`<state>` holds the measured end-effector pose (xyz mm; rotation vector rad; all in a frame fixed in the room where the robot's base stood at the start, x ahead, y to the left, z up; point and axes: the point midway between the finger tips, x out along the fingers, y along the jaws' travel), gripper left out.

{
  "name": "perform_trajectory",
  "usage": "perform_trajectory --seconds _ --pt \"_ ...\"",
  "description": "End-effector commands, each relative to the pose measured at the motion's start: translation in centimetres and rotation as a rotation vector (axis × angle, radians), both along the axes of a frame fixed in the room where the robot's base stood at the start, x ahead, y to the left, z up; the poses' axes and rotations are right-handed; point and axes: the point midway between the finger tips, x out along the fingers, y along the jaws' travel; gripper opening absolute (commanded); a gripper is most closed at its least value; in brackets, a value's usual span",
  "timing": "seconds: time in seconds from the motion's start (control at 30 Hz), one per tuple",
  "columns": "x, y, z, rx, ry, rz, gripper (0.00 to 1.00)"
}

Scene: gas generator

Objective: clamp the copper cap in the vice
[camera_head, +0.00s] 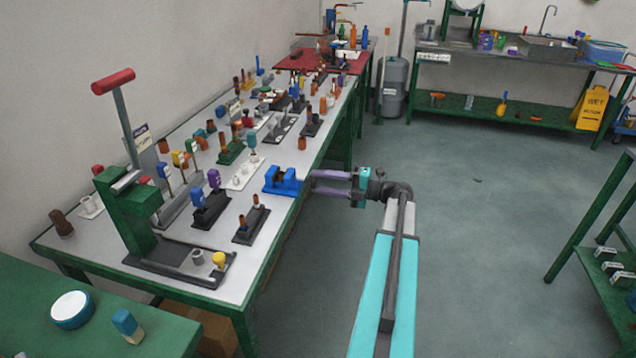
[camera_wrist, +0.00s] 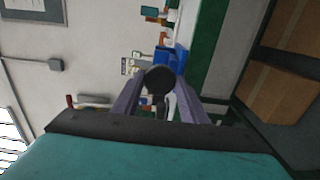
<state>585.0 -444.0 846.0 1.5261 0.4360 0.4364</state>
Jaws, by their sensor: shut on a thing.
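The blue vice (camera_head: 282,181) sits near the front edge of the long workbench in the head view. In the wrist view, part of its blue body (camera_wrist: 174,58) shows beyond my fingertips. My gripper (camera_head: 312,184) reaches in level from the right, with its purple fingertips close to the vice's right end. In the wrist view, my fingers close on a dark round thing (camera_wrist: 158,80) in front of the vice. I cannot tell whether it is part of the vice or a separate piece. I cannot clearly make out a copper cap in either view.
The workbench (camera_head: 205,278) is crowded with small stands and parts left of and behind the vice. A tall green press (camera_head: 125,205) with a red handle stands at the near left. The floor (camera_head: 470,240) right of my arm is open.

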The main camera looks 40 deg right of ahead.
Motion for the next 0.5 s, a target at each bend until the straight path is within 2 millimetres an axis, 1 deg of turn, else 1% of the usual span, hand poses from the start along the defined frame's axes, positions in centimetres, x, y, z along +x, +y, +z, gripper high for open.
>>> perform_trajectory --seconds 0.5 --pt "-0.01 -0.02 0.07 0.046 0.029 0.0 0.17"
